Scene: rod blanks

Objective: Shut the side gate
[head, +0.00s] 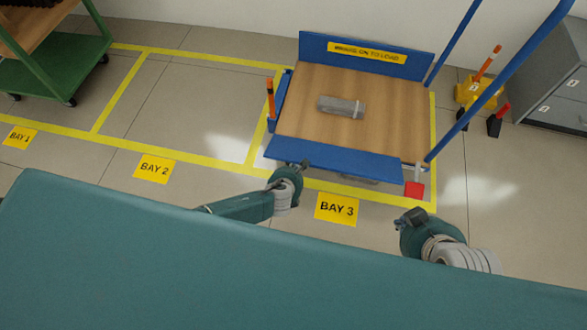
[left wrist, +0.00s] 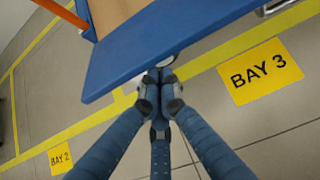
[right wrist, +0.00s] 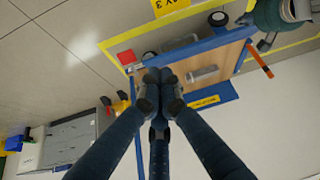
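A trolley with a wooden deck (head: 380,122) stands in bay 3. The blue panel (head: 335,160) along its near side, which I take as the side gate, leans outward, its broad face showing; it also fills the top of the left wrist view (left wrist: 160,45). My left gripper (head: 303,166) is at the panel's outer edge, left of its middle. Its fingertips (left wrist: 158,74) are together by a small pale round part under that edge; I cannot tell whether they touch. My right gripper (head: 408,216) is shut and empty, in front of the trolley's near right corner.
A grey metal block (head: 342,106) lies on the deck. A red pedal (head: 414,190) is at the near right corner. Blue handle bars (head: 490,85) rise on the right. An orange-topped post (head: 270,98) stands at the left. A grey cabinet (head: 550,75) is at right; bay 2's floor is clear.

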